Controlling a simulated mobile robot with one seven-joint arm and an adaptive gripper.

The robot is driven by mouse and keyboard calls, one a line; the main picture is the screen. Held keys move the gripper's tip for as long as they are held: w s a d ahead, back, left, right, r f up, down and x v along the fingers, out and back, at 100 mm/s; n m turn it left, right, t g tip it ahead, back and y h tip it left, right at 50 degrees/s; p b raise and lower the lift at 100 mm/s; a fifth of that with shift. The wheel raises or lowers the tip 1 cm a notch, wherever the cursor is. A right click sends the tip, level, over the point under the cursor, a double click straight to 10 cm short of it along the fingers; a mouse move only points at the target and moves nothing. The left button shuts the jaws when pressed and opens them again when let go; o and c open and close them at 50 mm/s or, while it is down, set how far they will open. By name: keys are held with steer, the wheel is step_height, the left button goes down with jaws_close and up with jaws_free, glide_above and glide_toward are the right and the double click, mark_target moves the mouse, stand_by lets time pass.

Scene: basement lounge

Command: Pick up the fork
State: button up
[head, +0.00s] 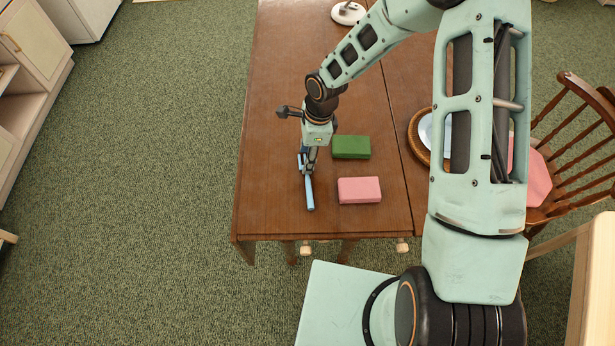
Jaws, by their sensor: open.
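A light blue, slender object (309,192), which looks like the fork's handle, lies on the brown wooden table (270,200) near its front left part. Its far end is hidden under my gripper, so I cannot see any tines. My gripper (307,168) points down right over the far end of the blue object. It is open, and I cannot tell whether its fingers touch the object or stand around it.
A green block (351,147) and a pink block (359,190) lie just right of my gripper. A woven basket (415,138) is farther right, partly behind my arm. A wooden chair (575,150) stands at the right. The table left of my gripper is clear.

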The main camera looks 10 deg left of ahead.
steer(key=c, duration=0.6)
